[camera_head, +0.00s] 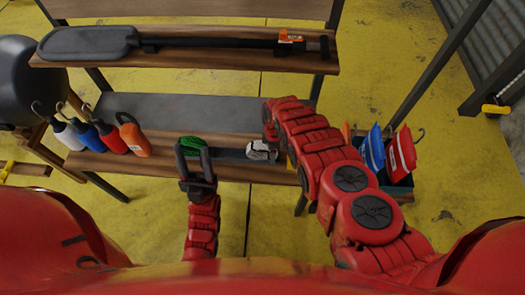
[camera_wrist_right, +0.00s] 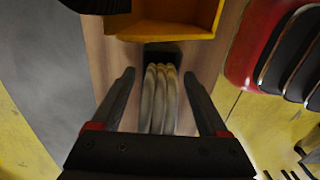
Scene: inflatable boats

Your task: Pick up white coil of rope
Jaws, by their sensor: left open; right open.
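The right gripper is open, one finger on each side of the coil, with visible gaps. It is mostly hidden behind my right arm in the head view. My left gripper (camera_head: 194,153) is open and empty, in front of the green coil.
The green coil (camera_head: 191,140) sits behind my left gripper. Several bottle-shaped items (camera_head: 108,137) line the shelf's left end. Blue (camera_head: 373,150) and red (camera_head: 401,153) bags stand at right. A yellow bin (camera_wrist_right: 170,22) is close beyond the coil. A paddle (camera_head: 90,42) lies on the shelf above.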

